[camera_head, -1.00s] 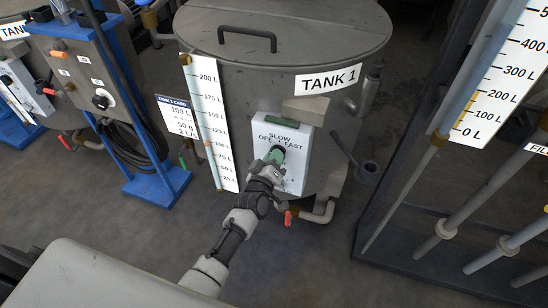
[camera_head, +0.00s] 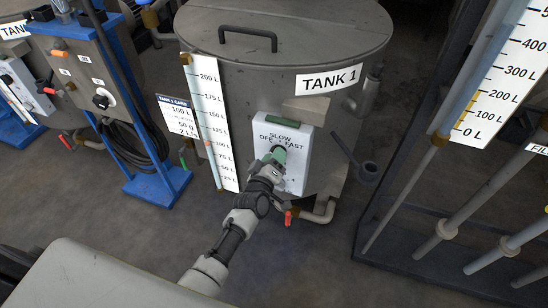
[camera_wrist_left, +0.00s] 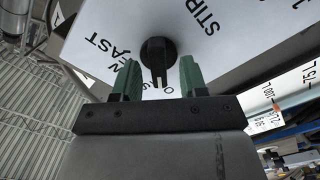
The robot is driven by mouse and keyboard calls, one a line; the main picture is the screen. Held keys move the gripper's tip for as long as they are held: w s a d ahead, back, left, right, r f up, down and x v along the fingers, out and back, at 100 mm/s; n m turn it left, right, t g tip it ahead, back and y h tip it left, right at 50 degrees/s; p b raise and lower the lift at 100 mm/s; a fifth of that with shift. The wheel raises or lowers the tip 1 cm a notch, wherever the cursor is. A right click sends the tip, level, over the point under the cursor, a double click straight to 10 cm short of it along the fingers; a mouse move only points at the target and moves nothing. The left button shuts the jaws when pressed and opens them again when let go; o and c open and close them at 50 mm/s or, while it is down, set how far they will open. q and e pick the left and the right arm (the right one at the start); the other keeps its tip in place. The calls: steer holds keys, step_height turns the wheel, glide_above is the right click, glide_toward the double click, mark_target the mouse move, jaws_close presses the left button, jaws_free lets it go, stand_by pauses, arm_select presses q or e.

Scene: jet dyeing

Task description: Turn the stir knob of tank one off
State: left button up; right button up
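The stir knob (camera_wrist_left: 155,50) is black with a narrow grip bar, on the white control panel (camera_head: 298,153) of tank one (camera_head: 250,85). In the left wrist view its bar points down, near a letter O. SLOW and FAST lettering lies left of it, partly covered; STIR is at upper right. My left gripper (camera_head: 275,155) is at the panel. In the left wrist view its two green fingers (camera_wrist_left: 158,80) stand on either side of the bar with visible gaps, so it is open around it. In the head view the gripper hides the knob. My right gripper is out of view.
A green bar (camera_head: 283,121) sits on the panel's upper edge. A level scale (camera_head: 208,120) stands left of it. A red-handled valve (camera_head: 288,218) is below, close to my left wrist. A blue-framed control cabinet (camera_head: 100,90) is at left, glass tubes (camera_head: 450,225) at right.

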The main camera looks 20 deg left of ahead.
arm_select(q)
steer(key=shift+s, duration=0.15)
steer(key=s, duration=1)
steer(key=shift+s+a+p, duration=0.15)
steer(key=shift+s+p, duration=0.1)
steer(key=shift+p, duration=0.2)
steer(key=s+f+m+g+h+p, duration=0.1)
steer(key=s+f+m+g+p, duration=0.2)
steer(key=s+f, duration=0.6)
steer(key=s+f+m+g+p, duration=0.1)
steer(key=s+f+m+g, duration=0.4)
steer(key=f, duration=0.7)
steer(key=s+a+f+m+g+p, duration=0.1)
steer(key=s+a+f+g, duration=0.1)
steer(key=s, duration=0.6)
steer(key=s+a+f+m+g+y+p, duration=0.1)
steer(key=s+f+g, duration=0.3)
steer(key=s, duration=0.5)
steer(key=s+a+f+m+g+p, duration=0.1)
steer(key=s+a+f+m+g, duration=0.1)
steer(key=s, duration=0.7)
step_height(320, 180, down, 2)
steer(key=shift+s+a+f+g+y, duration=0.15)
steer(key=shift+a+f+g+y, duration=0.15)
steer(key=shift+g, duration=0.2)
